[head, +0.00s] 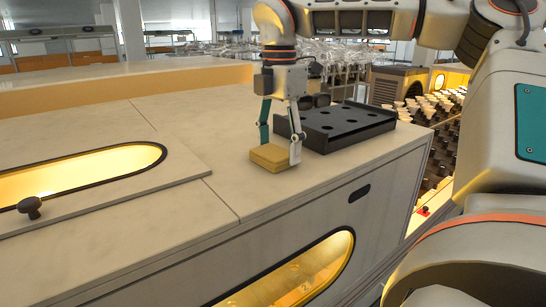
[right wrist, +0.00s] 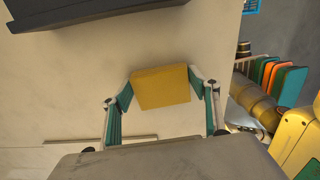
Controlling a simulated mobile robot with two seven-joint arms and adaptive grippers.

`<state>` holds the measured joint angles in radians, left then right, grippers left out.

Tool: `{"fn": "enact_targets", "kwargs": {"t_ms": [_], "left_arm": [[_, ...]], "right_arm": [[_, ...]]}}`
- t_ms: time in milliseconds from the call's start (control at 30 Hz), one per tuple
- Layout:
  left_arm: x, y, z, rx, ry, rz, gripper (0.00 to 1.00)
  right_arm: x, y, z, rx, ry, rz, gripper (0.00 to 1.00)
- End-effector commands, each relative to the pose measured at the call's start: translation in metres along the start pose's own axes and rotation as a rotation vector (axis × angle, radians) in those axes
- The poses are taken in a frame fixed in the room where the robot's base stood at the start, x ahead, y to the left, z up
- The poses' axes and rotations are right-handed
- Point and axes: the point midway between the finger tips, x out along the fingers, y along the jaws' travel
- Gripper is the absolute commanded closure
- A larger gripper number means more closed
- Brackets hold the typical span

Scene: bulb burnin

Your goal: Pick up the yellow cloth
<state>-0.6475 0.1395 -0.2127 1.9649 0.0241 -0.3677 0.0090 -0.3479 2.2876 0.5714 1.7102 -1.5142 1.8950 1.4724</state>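The yellow cloth (head: 270,157) is a flat, folded block on the pale counter top, in front of a black tray. It also shows in the right wrist view (right wrist: 162,87), between the fingertips. My right gripper (head: 281,155) points down over it with its fingers spread wide, one on each side of the cloth. In the right wrist view the teal finger pads (right wrist: 160,88) are close beside the cloth's two side edges; I cannot tell whether they touch. The cloth appears to rest on the counter. My left gripper is not in view.
The black tray (head: 345,126) with round holes stands just behind and right of the cloth. A dark knob (head: 31,207) and a lit yellow window (head: 80,172) are at the left. The counter (head: 215,145) left of the cloth is clear. Racks with white cups (head: 430,105) stand at right.

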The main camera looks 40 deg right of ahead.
Motion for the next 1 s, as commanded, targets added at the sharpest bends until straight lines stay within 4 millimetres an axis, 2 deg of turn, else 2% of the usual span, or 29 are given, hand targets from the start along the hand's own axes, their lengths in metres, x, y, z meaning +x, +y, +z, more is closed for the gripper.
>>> {"fn": "enact_targets", "kwargs": {"t_ms": [333,533,667,1000], "left_arm": [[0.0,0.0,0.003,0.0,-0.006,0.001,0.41],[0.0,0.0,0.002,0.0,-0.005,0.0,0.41],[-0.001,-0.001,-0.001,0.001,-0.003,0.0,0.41],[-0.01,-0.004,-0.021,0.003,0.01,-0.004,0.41]], "right_arm": [[-0.003,0.0,0.0,0.0,-0.001,0.001,0.58],[-0.022,0.001,0.0,0.001,-0.002,0.002,0.58],[-0.047,0.001,0.0,0.002,-0.003,0.004,0.58],[-0.143,0.0,0.0,0.003,-0.004,0.005,0.58]]}}
